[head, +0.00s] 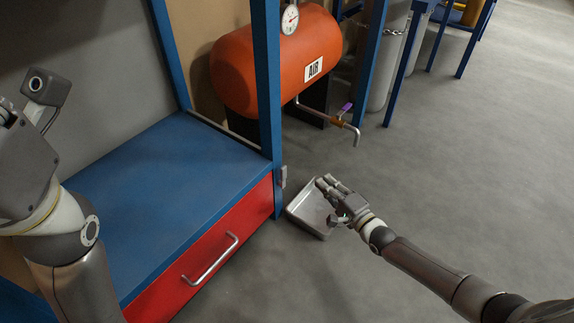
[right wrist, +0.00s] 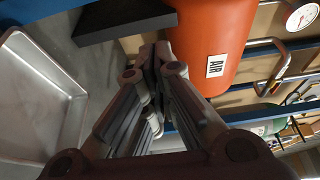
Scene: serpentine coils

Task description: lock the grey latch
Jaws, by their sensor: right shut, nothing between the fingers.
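A small grey latch (head: 283,177) sits on the blue corner post of the workbench, beside the right end of the red drawer (head: 205,262). In the head view my right gripper (head: 324,182) is a short way to the right of the latch, apart from it in the picture. Its fingers are shut and empty, and they show together in the right wrist view (right wrist: 154,58). I cannot make out the latch in the right wrist view. Part of my left arm shows at the left edge of the head view, but its fingers are out of the picture.
A metal tray (head: 303,213) lies on the floor below my right gripper. An orange air tank (head: 240,72) with a gauge (head: 290,19) and a purple-handled valve (head: 346,108) stands behind. The blue bench top (head: 150,190) is bare. Grey floor is open at right.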

